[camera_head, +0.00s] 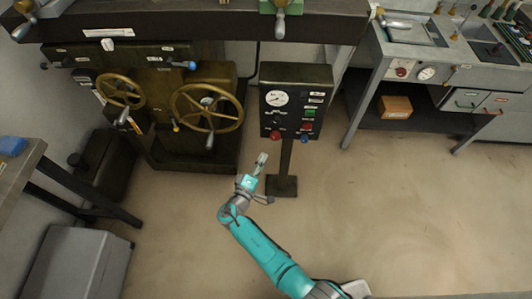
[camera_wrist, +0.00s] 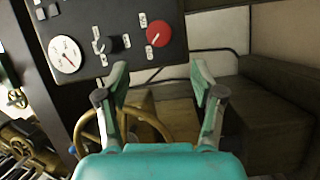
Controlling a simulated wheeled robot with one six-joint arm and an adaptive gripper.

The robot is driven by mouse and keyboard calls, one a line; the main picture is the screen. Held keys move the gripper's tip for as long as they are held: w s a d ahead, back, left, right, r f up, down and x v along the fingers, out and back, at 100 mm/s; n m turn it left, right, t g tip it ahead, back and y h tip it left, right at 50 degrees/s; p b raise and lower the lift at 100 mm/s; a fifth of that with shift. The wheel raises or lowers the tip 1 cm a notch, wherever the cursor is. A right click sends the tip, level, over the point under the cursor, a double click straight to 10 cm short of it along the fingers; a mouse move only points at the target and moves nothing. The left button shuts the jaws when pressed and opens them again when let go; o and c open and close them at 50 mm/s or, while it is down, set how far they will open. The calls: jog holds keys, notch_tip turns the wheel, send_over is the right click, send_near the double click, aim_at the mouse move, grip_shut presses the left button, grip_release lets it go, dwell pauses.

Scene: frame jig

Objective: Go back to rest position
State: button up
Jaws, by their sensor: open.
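My gripper (camera_head: 261,163) is at the end of my teal arm, in the middle of the head view. It is in front of the control pedestal (camera_head: 296,85), below its panel face. In the wrist view my gripper (camera_wrist: 158,85) has its two fingers spread apart with nothing between them. The panel (camera_wrist: 110,28) shows above and behind the fingers, with a round gauge (camera_wrist: 65,54), a black knob (camera_wrist: 114,44) and a red button (camera_wrist: 158,34). I cannot see any contact between the fingers and the panel.
Two brass handwheels (camera_head: 207,107) stand on the machine left of the pedestal. A grey bench (camera_head: 452,75) with a cardboard box (camera_head: 395,107) on its lower shelf is at the right. A grey cabinet (camera_head: 75,265) is at the lower left. The floor (camera_head: 430,215) at right is clear.

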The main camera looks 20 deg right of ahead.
jog(key=shift+s+a, duration=0.35)
jog(key=shift+s, duration=0.05)
jog(key=shift+d, duration=0.1)
